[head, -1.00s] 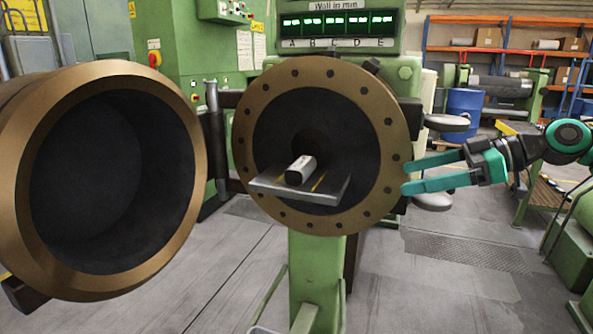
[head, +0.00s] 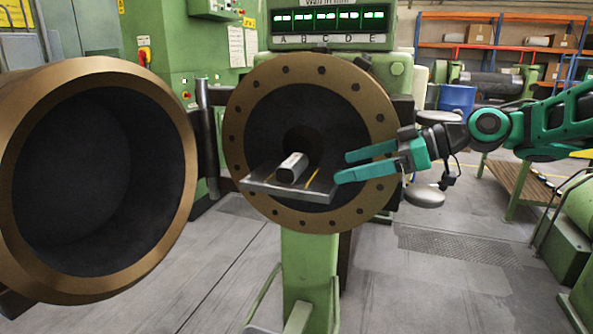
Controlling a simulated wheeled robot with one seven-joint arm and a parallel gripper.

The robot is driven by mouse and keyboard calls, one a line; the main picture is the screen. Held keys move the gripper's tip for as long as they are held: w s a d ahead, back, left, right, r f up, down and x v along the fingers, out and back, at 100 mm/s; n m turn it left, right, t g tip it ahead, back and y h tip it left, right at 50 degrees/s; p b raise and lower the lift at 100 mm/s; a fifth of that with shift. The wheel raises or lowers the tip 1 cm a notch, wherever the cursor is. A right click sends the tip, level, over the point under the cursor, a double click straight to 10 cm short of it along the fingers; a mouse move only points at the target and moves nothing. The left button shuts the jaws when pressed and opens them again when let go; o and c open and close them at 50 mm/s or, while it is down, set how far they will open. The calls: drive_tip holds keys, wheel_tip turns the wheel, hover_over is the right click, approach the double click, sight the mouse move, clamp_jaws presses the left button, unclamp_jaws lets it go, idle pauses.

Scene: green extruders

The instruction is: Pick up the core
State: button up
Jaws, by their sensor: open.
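The core (head: 292,168) is a small light-grey block with rounded edges. It lies on a flat grey metal plate (head: 262,186) that sticks out in front of the dark opening of the round bronze flange (head: 236,110). My gripper (head: 340,166) comes in from the right with its two teal fingers apart and nothing between them. The fingertips point left towards the core and are a short way to its right, near the plate's right end. The gripper does not appear to touch the core. The core's far end is hard to make out against the dark opening.
A large hinged bronze ring (head: 170,225) stands open at the left. A green post (head: 309,270) supports the machine below. A blue barrel (head: 457,100) and a wooden-topped bench (head: 525,183) stand at the right.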

sight(300, 162)
drive_tip(key=w+a, duration=0.1)
drive_tip(key=a, duration=0.1)
drive_tip(key=w+a, duration=0.1)
drive_tip(key=a, duration=0.2)
drive_tip(key=w+a, duration=0.1)
drive_tip(key=a, duration=0.2)
drive_tip(key=shift+a, duration=0.15)
drive_tip(key=x, duration=0.5)
drive_tip(key=shift+w+a, duration=0.1)
drive_tip(key=shift+a, duration=0.35)
drive_tip(key=c, duration=1.1)
